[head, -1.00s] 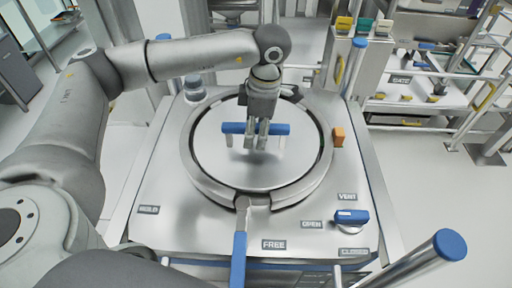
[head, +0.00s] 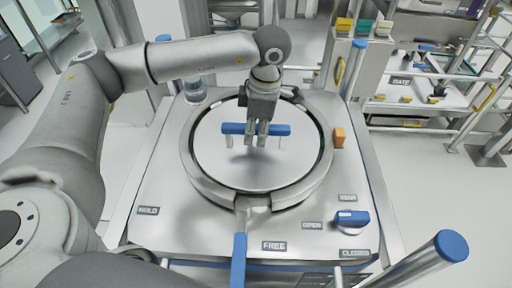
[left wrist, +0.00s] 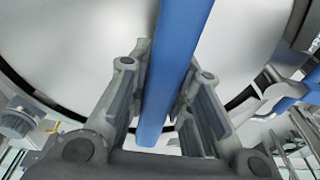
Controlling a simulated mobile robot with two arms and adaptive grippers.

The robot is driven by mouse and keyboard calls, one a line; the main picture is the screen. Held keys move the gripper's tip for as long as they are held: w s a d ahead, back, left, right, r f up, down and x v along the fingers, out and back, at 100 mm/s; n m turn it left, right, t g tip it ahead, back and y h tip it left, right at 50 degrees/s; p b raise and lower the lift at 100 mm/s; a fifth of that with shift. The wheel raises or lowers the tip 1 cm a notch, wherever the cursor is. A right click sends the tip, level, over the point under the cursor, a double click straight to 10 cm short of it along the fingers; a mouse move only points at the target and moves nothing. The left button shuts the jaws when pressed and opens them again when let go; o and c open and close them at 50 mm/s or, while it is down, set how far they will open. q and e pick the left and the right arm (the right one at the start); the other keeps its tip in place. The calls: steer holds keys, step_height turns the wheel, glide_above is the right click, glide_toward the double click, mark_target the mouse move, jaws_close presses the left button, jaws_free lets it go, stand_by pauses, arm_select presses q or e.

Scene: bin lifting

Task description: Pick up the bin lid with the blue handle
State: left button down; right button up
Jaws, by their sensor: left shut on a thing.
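The round silver bin lid (head: 225,165) sits in the ring on top of the metal bin housing. Its blue handle (head: 279,129) is a bar raised on posts across the lid. My left gripper (head: 257,142) points down over the handle. In the left wrist view the left gripper's fingers (left wrist: 160,100) stand on either side of the blue handle (left wrist: 175,55), shut on it. A dark gap shows around the lid's edge inside the ring. My right gripper is not in view.
A blue lever (head: 239,260) sticks out at the ring's front, by the FREE label. A blue knob (head: 351,218) is at the front right of the housing. An orange block (head: 338,137) stands right of the ring. A blue-capped post (head: 450,245) rises at lower right.

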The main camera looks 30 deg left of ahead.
mark_target(257, 125)
arm_select(q)
steer(key=shift+w+r, duration=0.1)
stand_by(0.4)
steer(key=shift+r, duration=0.1)
steer(key=shift+r+p, duration=0.3)
steer(key=shift+p, duration=0.35)
step_height(257, 125, up, 2)
steer(key=b, duration=0.2)
steer(key=shift+w+r+b, duration=0.1)
steer(key=shift+r+b, duration=0.05)
steer(key=shift+b, duration=0.25)
steer(key=s+d+r+b, duration=0.3)
steer(key=s+d+r, duration=0.3)
steer(key=s+r, duration=0.4)
steer(key=s, duration=0.3)
steer(key=shift+r+b, duration=0.2)
steer(key=shift+b, duration=0.1)
steer(key=shift+w+r, duration=0.1)
steer(key=shift+r, duration=0.05)
